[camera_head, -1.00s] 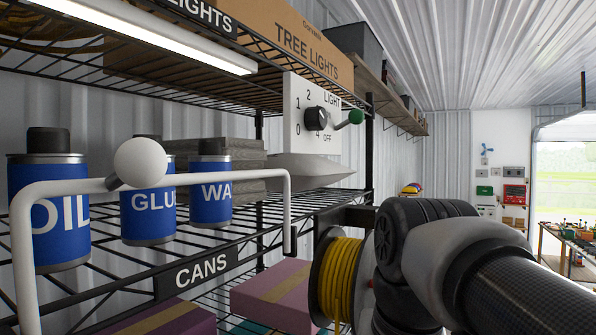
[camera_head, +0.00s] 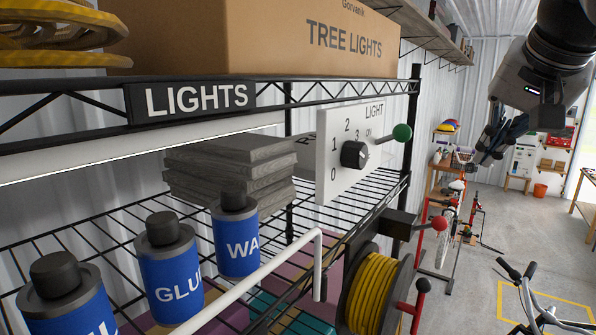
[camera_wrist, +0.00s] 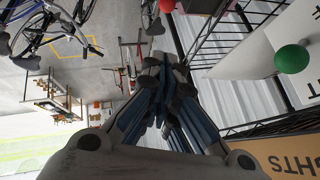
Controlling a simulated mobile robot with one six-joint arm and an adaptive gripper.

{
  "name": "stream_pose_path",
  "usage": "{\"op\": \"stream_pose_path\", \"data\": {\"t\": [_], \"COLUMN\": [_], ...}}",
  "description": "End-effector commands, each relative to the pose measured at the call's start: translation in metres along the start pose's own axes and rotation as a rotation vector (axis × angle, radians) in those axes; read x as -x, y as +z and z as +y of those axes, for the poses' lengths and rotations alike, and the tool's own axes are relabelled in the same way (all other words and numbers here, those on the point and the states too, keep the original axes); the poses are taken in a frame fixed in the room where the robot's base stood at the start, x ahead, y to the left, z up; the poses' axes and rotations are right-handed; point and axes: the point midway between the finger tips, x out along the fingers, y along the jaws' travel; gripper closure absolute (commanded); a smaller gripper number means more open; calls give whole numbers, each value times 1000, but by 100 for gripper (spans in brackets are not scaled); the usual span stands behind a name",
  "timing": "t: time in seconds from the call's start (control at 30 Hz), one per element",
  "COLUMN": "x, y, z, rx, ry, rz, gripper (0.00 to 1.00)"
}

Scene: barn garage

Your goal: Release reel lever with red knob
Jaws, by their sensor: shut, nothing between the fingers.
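A reel of yellow cord (camera_head: 375,290) hangs at the shelf's right end. A black arm with a red knob (camera_head: 439,223) sticks out above it to the right. A red knob (camera_wrist: 167,5) shows at that view's top edge, beyond the fingertips.
A light switch panel with a green knob (camera_head: 402,132) stands above the reel. The wire shelf (camera_head: 107,232) with blue cans (camera_head: 234,240) and a white rail (camera_head: 262,276) fills the left. Bicycles (camera_head: 540,310) stand at right; open floor lies between.

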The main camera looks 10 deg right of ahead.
Motion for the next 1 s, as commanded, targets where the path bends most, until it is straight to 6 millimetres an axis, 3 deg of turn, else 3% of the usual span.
{"op": "stream_pose_path", "data": {"t": [0.3,0.43,0.9,1.0], "x": [-2,-11,-104,-114], "y": [0,1,2,15], "z": [0,1,0,0], "rx": [0,0,1,3], "ry": [0,1,1,0], "rz": [0,-2,-5,-2], "gripper": [100,100,100,100]}}
